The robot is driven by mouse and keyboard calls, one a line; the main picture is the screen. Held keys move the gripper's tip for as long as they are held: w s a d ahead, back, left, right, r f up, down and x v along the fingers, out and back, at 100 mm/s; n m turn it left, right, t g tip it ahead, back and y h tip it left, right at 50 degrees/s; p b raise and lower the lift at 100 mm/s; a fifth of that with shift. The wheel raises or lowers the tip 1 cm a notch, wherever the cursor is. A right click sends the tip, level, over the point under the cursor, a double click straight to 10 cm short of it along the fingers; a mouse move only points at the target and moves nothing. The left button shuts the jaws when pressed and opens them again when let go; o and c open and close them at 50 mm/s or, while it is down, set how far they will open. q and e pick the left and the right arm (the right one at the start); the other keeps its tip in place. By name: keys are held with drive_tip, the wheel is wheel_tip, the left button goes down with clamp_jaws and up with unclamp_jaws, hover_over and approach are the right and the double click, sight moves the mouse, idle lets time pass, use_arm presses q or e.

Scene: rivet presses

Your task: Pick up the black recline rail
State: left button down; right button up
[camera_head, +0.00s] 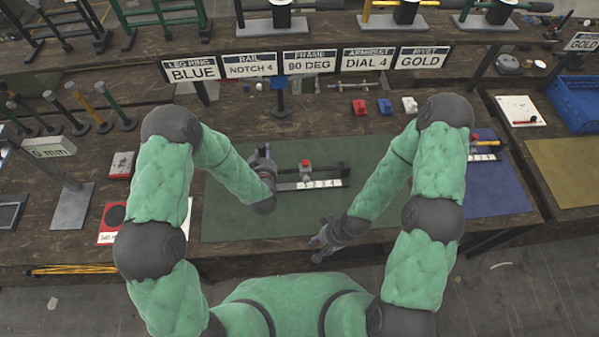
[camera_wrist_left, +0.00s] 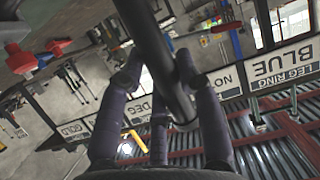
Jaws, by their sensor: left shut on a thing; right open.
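The black recline rail (camera_head: 327,170) is a dark bar above the green mat, with a red block (camera_head: 305,164) and a pale marked strip (camera_head: 318,184) at it. My left gripper (camera_head: 263,157) is at the left end of the bar. In the left wrist view its fingers (camera_wrist_left: 160,85) are closed around a dark round bar (camera_wrist_left: 150,38), which runs up out of the picture. I cannot tell whether the rail touches the mat. My right gripper (camera_head: 326,240) is open and empty over the front edge of the green mat, apart from the rail.
The green mat (camera_head: 232,215) has free room at its front left. Signs (camera_head: 310,62) stand behind, with red, blue and white blocks (camera_head: 385,106) below them. A blue mat (camera_head: 505,195) and a blue crate (camera_head: 575,100) are at right.

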sight(263, 145)
use_arm(q)
wheel_tip(263, 145, up, 9)
drive_tip(key=shift+r, duration=0.15)
wheel_tip(263, 145, down, 7)
drive_tip(key=shift+w, duration=0.1)
drive_tip(key=shift+f, duration=1.15)
use_arm(e)
drive_tip(key=shift+o, duration=0.3)
idle(0.7)
